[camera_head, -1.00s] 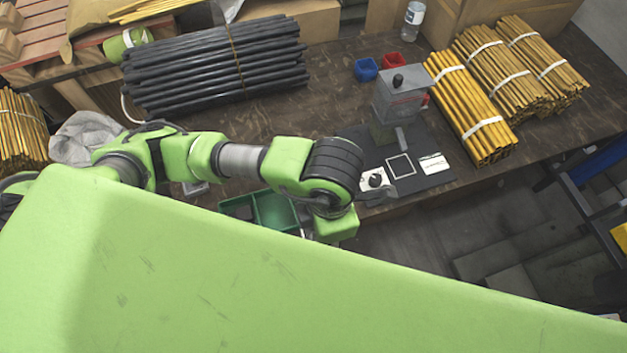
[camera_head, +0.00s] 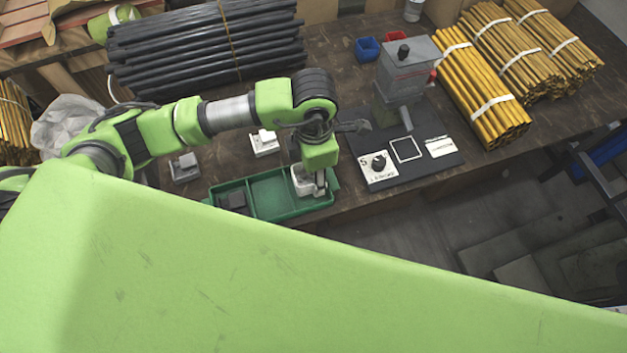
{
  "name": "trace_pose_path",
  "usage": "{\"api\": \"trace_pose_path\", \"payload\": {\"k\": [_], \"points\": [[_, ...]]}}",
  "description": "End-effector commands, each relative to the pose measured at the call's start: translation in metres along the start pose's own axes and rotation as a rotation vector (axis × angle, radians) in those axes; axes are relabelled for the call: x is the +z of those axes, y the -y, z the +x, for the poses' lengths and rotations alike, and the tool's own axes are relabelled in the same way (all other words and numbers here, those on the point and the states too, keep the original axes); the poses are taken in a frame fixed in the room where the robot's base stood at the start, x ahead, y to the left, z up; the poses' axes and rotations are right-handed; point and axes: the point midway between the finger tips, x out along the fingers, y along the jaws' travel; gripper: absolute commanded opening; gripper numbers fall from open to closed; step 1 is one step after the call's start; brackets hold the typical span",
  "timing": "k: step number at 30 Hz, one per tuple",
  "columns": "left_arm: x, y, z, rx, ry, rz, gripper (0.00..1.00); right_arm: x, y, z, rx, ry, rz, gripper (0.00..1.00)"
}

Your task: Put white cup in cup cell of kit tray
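The green kit tray (camera_head: 262,180) lies near the table's front edge, with several compartments. The left compartment holds a dark grey block (camera_head: 233,200); the middle one looks empty. A whitish object (camera_head: 301,182), possibly the white cup, shows at the right compartment, partly hidden by my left wrist. My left gripper (camera_head: 320,186) is over that right compartment, mostly hidden under the wrist. I cannot tell whether its fingers are shut on the whitish object or whether that object rests in the compartment. My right gripper is not in view.
Small grey parts (camera_head: 184,167) lie behind the tray. Black rods (camera_head: 205,45) and yellow bundles (camera_head: 484,88) flank the press.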

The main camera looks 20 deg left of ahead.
Motion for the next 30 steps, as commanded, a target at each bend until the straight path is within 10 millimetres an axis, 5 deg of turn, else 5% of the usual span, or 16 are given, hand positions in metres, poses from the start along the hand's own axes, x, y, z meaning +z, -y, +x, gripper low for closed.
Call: {"api": "trace_pose_path", "payload": {"k": [6,18,19,20,30], "points": [[0.000,-0.003,0.035,0.001,-0.001,-0.002,0.20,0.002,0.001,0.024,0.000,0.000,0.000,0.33],[0.000,-0.003,0.038,0.002,-0.001,-0.002,0.20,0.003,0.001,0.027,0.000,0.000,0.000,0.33],[0.000,-0.003,0.038,0.002,-0.001,-0.002,0.43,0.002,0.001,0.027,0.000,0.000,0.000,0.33],[0.000,-0.003,0.037,0.002,-0.001,-0.002,0.48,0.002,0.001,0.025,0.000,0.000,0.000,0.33],[0.000,-0.003,0.036,0.001,-0.001,-0.002,0.48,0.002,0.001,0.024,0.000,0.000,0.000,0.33]]}}
